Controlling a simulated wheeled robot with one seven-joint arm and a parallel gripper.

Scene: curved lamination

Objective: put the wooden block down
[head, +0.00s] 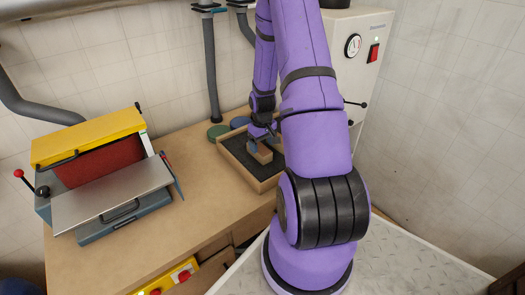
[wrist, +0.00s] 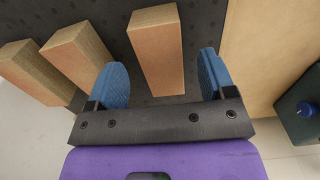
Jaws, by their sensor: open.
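A wooden block (wrist: 156,55) stands on the dark floor of a wooden tray (head: 239,169). In the wrist view it sits between the two blue fingers of my gripper (wrist: 162,78), with a visible gap on each side. My gripper is open and apart from the block. Two similar blocks, one nearer (wrist: 77,60) and one farther left (wrist: 36,72), stand to the left of the gripper. In the head view my gripper (head: 262,142) is down at the tray, and a block (head: 264,154) shows beside it; my arm hides part of the tray.
The tray lies on a wooden workbench (head: 190,205). A yellow and grey sanding machine (head: 95,165) stands at the left. A green disc (head: 218,131) and a blue disc (head: 240,122) lie behind the tray. A white cabinet (head: 365,70) stands behind my arm. The bench between machine and tray is clear.

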